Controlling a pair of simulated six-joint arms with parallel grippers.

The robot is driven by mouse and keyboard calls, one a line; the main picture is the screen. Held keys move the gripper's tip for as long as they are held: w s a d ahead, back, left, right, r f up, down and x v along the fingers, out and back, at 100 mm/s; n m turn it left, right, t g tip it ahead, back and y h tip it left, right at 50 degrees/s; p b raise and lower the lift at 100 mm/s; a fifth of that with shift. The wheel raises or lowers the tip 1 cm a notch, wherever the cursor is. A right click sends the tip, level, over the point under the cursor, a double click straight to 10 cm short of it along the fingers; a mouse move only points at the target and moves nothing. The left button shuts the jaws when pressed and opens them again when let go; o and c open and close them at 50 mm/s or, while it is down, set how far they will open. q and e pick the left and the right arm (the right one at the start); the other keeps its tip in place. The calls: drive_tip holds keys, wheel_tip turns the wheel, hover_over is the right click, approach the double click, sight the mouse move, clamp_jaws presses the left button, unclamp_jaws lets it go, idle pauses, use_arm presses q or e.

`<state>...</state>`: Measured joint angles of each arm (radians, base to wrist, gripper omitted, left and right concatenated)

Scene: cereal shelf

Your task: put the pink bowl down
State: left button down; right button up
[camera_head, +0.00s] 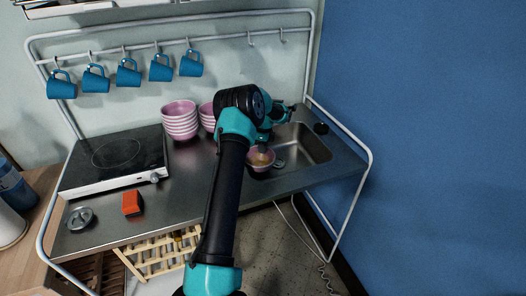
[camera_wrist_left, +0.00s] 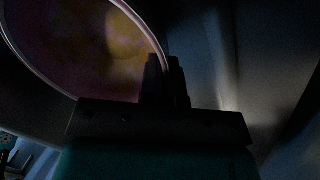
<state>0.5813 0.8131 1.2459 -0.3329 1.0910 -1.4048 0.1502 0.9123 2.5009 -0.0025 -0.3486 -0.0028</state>
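The pink bowl (camera_head: 262,164) is at the left end of the sink, partly covered by my arm in the head view. It shows large and dark in the left wrist view (camera_wrist_left: 75,55), with a yellowish patch inside. My left gripper (camera_head: 264,149) is at the bowl's rim. In the left wrist view its two fingers (camera_wrist_left: 167,80) are close together, with the rim running in between them. Whether the bowl touches the surface below cannot be told. My right gripper is not in view.
A metal sink (camera_head: 312,146) lies to the right. Stacked pink bowls (camera_head: 180,122) stand at the back, with another stack (camera_head: 207,116) partly behind my arm. A hotplate (camera_head: 112,158) and an orange sponge (camera_head: 132,203) are at left. Blue mugs (camera_head: 129,74) hang above.

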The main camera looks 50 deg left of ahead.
use_arm(q)
drive_tip(key=shift+f, duration=0.6)
drive_tip(key=shift+f, duration=0.15)
drive_tip(key=c, duration=1.3)
unclamp_jaws()
drive_tip(key=shift+c, duration=0.2)
wheel_tip(320, 180, up, 12)
drive_tip(key=w+a, duration=0.1)
drive_tip(key=shift+w, duration=0.4)
drive_tip(key=shift+a, duration=0.1)
